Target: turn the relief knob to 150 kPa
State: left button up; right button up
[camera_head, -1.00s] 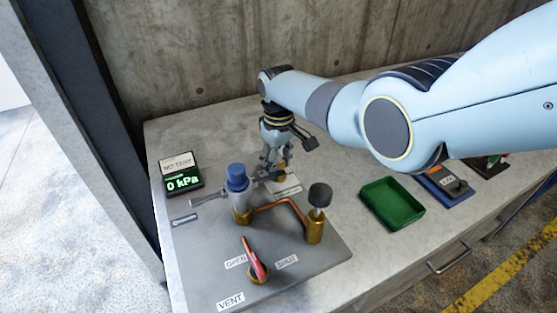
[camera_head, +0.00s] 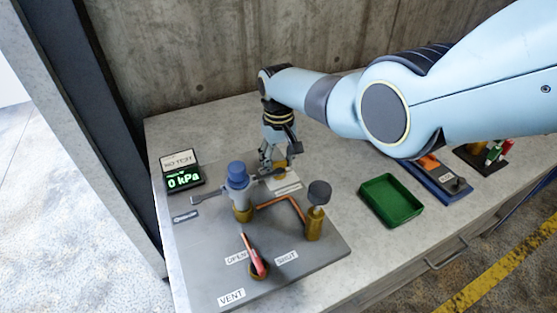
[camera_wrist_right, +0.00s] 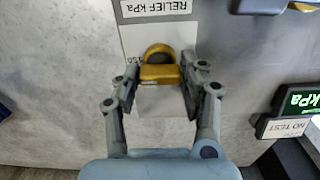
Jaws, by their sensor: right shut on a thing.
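The relief knob, a yellow piece with a dark rounded centre (camera_wrist_right: 158,72), sits on a white label plate (camera_head: 287,185) reading RELIEF kPa. It partly shows in the head view (camera_head: 281,166) at the back of the grey panel. My right gripper (camera_wrist_right: 160,82) points down over it, a finger on each side, shut on the knob; in the head view its fingers (camera_head: 272,165) partly hide the knob. A pale block lies between the fingers in the wrist view. Scale figures are mostly hidden. The display (camera_head: 184,179) reads 0 kPa. My left gripper is not in view.
Beside the gripper stand a blue-capped valve (camera_head: 238,178) with a grey lever and a dark-knobbed brass post (camera_head: 316,215). A red vent handle (camera_head: 253,255) is in front. A green tray (camera_head: 391,200) and a blue-based device (camera_head: 440,182) stand right.

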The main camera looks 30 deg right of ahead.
aim_at(279, 161)
jog(key=o, duration=1.2)
jog(key=shift+c, duration=0.2)
notch_tip(279, 161, up, 12)
